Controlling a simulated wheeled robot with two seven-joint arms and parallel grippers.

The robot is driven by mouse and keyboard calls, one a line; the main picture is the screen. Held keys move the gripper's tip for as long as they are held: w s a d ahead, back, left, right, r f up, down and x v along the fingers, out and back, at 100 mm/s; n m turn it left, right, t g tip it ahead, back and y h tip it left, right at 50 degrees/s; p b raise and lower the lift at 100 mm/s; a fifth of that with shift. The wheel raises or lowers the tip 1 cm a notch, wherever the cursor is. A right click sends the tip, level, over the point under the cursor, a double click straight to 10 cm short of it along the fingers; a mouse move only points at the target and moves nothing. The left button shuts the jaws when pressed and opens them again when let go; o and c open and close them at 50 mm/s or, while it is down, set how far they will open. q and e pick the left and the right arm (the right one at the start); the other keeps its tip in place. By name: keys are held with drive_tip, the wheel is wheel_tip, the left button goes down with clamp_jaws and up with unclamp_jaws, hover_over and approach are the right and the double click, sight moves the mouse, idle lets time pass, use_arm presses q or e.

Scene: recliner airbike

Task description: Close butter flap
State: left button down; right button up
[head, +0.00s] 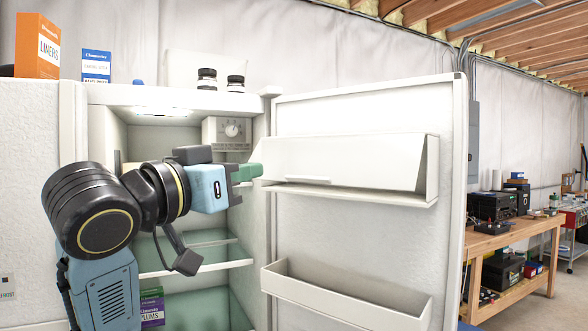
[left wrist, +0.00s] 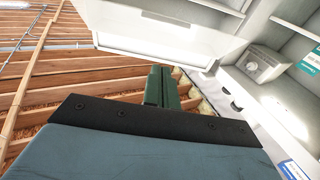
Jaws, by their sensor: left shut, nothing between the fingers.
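The butter flap (head: 345,162) is a white panel on the upper compartment of the open fridge door (head: 370,235). It stands slanted over most of the compartment's front, above a narrow shelf ledge. I cannot tell whether it is fully shut. My left gripper (head: 250,172) has green fingers, shut and empty, at the flap's left end. Contact with the flap cannot be told. In the left wrist view the shut fingers (left wrist: 161,87) point toward the white door compartment (left wrist: 165,35). My right gripper is not in view.
The fridge interior behind my left arm has shelves (head: 195,268), a control dial (head: 231,130) and a purple box (head: 152,308). A lower door bin (head: 345,300) sits below the flap. Boxes and jars (head: 207,78) stand on top. A wooden workbench (head: 515,238) is at the right.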

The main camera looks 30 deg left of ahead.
sight(294, 177)
use_arm(q)
drive_tip(key=shift+w+d+f+p, duration=0.15)
drive_tip(key=shift+w+f+p, duration=0.1)
drive_tip(key=shift+w+p, duration=1.5)
drive_tip(key=shift+w+d+f+p, duration=0.2)
drive_tip(key=shift+w+p, duration=1.15)
drive_tip(key=shift+w, duration=0.75)
drive_tip(key=shift+w+d+f+p, duration=0.15)
drive_tip(key=shift+w+f+p, duration=0.1)
drive_tip(key=shift+w+p, duration=1.5)
drive_tip(key=shift+w, duration=0.2)
drive_tip(key=shift+b, duration=0.3)
